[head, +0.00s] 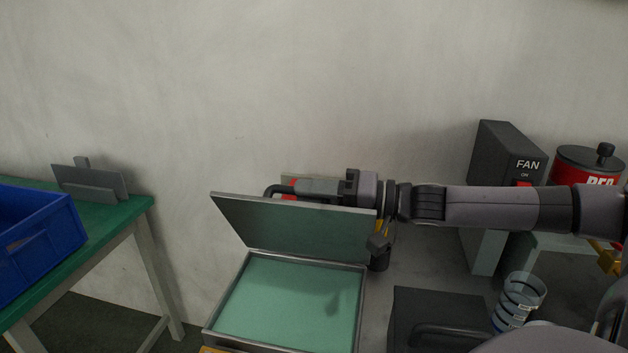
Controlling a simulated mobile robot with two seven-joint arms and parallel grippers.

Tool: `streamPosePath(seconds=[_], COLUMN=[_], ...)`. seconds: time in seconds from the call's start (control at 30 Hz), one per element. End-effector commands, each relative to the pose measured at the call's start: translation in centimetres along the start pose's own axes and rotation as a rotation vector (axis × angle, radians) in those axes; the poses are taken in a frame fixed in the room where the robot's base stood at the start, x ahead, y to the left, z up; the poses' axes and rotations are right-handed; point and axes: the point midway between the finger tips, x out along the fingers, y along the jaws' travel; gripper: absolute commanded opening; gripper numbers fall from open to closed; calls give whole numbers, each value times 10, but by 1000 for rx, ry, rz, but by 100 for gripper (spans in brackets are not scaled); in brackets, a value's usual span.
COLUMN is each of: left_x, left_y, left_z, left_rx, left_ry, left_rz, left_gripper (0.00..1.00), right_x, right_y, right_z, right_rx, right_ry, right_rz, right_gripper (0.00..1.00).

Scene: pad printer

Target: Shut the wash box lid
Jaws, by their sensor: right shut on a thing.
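The wash box (358,310) is a shallow metal-rimmed box with a pale green inside, at the bottom centre of the head view. Its grey lid (300,228) stands open, tilted up along the box's far edge. My right gripper (292,189) reaches in from the right along the lid's top edge. It is shut on the dark lid handle (270,190), which shows at the lid's far side. The lid's edge partly hides the fingertips. My left gripper is not in view.
A blue crate (50,240) sits on a green table (130,207) at left. A FAN switch box (497,150), a red can (585,165), stacked clear cups (520,298) and a dark tray (432,308) stand at right. The opening of the box is clear.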

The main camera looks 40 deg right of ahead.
Motion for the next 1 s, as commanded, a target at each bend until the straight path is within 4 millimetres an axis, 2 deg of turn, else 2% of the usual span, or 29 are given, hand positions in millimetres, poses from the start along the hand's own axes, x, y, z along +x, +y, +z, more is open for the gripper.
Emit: streamPosePath(seconds=[0.7, 0.73, 0.77, 0.8, 1.0], left_x=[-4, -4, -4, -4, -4], left_y=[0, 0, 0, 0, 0], left_z=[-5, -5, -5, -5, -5], left_rx=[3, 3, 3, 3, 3], left_ry=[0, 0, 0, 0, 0], left_rz=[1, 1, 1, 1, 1], left_gripper=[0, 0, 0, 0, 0], right_x=[0, 0, 0, 0, 0], right_y=[-2, -2, -2, -2, -2], right_z=[5, 5, 5, 5, 5], right_rx=[3, 3, 3, 3, 2], right_ry=[-2, -1, -1, -1, 0], right_rz=[-5, -5, -5, -5, -4], right_gripper=[0, 28, 37, 42, 42])
